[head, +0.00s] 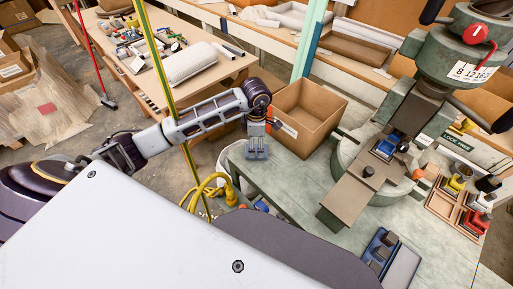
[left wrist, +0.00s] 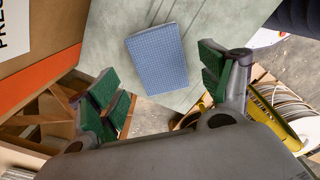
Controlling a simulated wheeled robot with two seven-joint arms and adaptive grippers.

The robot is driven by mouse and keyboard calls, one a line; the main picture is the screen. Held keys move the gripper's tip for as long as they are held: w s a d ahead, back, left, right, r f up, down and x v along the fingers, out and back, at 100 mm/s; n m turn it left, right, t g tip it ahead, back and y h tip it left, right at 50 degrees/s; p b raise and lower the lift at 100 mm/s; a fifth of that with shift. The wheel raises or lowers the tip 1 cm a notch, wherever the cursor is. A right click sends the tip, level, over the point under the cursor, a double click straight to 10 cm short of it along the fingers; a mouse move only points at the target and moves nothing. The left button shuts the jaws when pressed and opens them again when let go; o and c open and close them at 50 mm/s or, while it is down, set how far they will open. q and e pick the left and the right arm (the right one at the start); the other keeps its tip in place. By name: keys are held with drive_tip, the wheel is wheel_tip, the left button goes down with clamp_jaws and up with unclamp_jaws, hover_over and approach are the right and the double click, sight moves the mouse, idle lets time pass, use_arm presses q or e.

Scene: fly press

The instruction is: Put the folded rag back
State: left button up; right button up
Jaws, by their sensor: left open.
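The folded rag (left wrist: 158,60) is a blue, finely checked rectangle lying flat on the grey-green bench top, close to its edge. In the left wrist view it sits beyond and between my fingertips, with a gap on both sides. My left gripper (head: 257,145) points down over the bench corner beside the cardboard box. In the left wrist view my left gripper (left wrist: 165,84) is open and empty, its green finger pads wide apart. In the head view the gripper hides much of the rag's spot. My right gripper is not in view.
An open cardboard box (head: 308,118) stands right beside the left gripper. The fly press (head: 410,120) stands on the bench (head: 330,222) farther right. Wooden trays (head: 459,207) are at the right. A yellow hose (head: 208,190) hangs below the bench corner.

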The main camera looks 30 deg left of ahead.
use_arm(q)
wheel_tip(320, 180, up, 8)
drive_tip(key=shift+r, duration=0.25)
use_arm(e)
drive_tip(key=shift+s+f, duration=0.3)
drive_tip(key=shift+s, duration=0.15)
use_arm(q)
drive_tip(key=shift+r, duration=0.1)
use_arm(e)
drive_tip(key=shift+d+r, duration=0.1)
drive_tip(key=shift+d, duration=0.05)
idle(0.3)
use_arm(q)
wheel_tip(320, 180, up, 10)
drive_tip(key=p, duration=1)
hover_over(256, 150)
drive_tip(key=shift+w, duration=0.1)
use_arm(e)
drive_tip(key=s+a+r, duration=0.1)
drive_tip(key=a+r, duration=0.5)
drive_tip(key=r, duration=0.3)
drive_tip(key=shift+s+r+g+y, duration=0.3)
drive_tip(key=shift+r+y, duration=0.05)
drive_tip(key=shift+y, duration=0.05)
